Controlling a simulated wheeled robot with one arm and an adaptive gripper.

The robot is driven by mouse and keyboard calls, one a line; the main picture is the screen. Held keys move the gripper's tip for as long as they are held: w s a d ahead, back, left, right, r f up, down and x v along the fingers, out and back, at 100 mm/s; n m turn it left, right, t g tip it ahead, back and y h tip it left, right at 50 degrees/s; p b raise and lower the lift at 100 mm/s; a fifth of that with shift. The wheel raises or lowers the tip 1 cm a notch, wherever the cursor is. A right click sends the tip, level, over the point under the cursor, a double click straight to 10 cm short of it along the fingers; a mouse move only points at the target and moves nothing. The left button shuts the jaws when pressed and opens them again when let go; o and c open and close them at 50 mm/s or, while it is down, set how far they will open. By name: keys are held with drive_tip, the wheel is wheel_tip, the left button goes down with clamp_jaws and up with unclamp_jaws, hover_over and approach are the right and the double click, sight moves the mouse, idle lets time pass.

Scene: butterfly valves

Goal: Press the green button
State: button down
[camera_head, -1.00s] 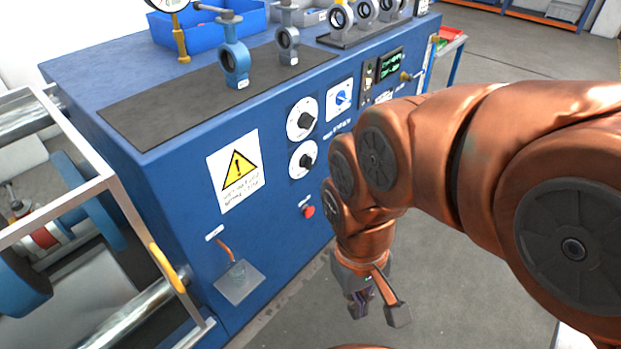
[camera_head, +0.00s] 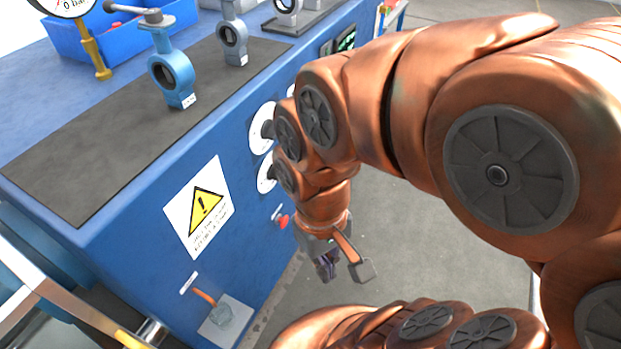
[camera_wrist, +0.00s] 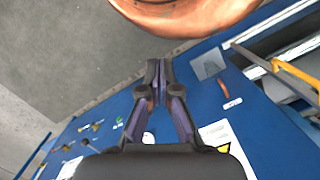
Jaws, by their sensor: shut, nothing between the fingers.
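A small display with green characters (camera_head: 346,41) shows at the panel's far end in the head view. My gripper (camera_head: 327,268) hangs pointing down in front of the bench, apart from it, over the grey floor. In the wrist view my gripper (camera_wrist: 158,66) has its fingers together and empty, with the blue panel beyond them.
A red button (camera_head: 283,222) sits low on the blue bench (camera_head: 135,215), left of my gripper. A warning sign (camera_head: 200,207) and a metal plate (camera_head: 226,320) are on the front. Blue valves (camera_head: 172,75) stand on top. Grey floor (camera_head: 410,240) is clear to the right.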

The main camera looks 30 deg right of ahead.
drive_tip(key=w+a+f+m+g+y+b, duration=0.1)
drive_tip(key=w+a+f+m+y+b, duration=0.25)
drive_tip(key=w+f+b, duration=0.3)
drive_tip(key=w+d+f+m+t+y+b, duration=0.1)
drive_tip(key=w+f+m+t+y+b, duration=0.1)
drive_tip(key=w+f+m+y+b, duration=0.45)
drive_tip(key=w+d+f+m+t+y+b, duration=0.25)
drive_tip(key=w+f+b, duration=0.5)
drive_tip(key=w, duration=0.55)
drive_tip(key=w+d+f+m+t+y+b, duration=0.1)
drive_tip(key=w+d+f+m+t+b, duration=0.2)
drive_tip(key=w+d+f+m+b, duration=0.3)
drive_tip(key=w+d+f+m+t+h+b, duration=0.1)
drive_tip(key=d+f+m+t+b, duration=0.2)
drive_tip(key=d+f, duration=0.3)
drive_tip(key=w+d+f+m+t+h+b, duration=0.1)
drive_tip(key=d+f, duration=0.5)
drive_tip(key=d, duration=0.8)
drive_tip(key=w+d+f+m+t+h+b, duration=0.1)
drive_tip(key=d+f+m+t+b, duration=0.3)
drive_tip(key=d, duration=0.5)
wheel_tip(320, 180, down, 3)
drive_tip(key=m+t+h, duration=0.1)
drive_tip(key=m+t, duration=0.1)
drive_tip(key=m, duration=0.1)
drive_tip(key=shift+w+d+t+b, duration=0.3)
drive_tip(key=shift+d+t+b, duration=0.05)
drive_tip(key=shift+d+b, duration=0.05)
drive_tip(key=shift+w+a, duration=0.1)
